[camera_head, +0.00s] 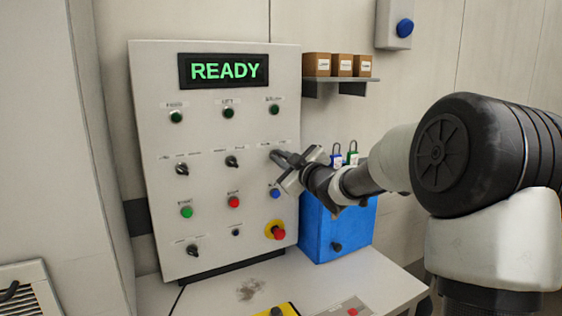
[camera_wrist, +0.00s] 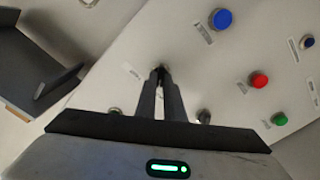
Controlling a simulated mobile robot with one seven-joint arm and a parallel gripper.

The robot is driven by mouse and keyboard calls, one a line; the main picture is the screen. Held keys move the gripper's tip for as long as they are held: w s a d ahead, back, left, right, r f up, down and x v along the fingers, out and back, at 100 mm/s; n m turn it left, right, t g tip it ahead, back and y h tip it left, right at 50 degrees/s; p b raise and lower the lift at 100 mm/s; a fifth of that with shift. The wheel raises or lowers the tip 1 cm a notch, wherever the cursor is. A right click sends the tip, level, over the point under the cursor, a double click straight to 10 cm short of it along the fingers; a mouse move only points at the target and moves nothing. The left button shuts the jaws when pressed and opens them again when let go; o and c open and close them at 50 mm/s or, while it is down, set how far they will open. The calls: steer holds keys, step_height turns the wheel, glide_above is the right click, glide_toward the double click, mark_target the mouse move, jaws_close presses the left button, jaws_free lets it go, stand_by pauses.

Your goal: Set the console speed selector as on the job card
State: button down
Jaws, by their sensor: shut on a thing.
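The console (camera_head: 217,254) is an upright grey panel with a green READY display (camera_head: 223,70). Its middle row holds a left selector (camera_head: 182,169), a middle selector (camera_head: 232,161) and a right selector at the right edge. My gripper (camera_head: 281,157) reaches in from the right and covers most of that right selector. In the wrist view my gripper (camera_wrist: 160,74) has its two fingers closed on the dark right selector knob (camera_wrist: 159,68). Its pointer direction is hidden by the fingers. The labels are too small to read, and I cannot make out a job card.
Below the right selector are a blue button (camera_head: 275,193) and a red emergency stop (camera_head: 279,233). A blue box (camera_head: 322,232) with padlocks stands right of the console. A shelf (camera_head: 334,82) with small cartons is above. The table (camera_head: 213,297) lies in front.

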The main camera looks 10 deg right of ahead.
steer(key=shift+n, duration=0.5)
steer(key=c, duration=1.9)
jaws_free()
steer(key=shift+o, duration=0.2)
steer(key=shift+s, duration=0.1)
steer(key=p+v, duration=0.2)
steer(key=v, duration=1.5)
steer(key=shift+s+p, duration=0.15)
steer(key=shift+p, duration=0.25)
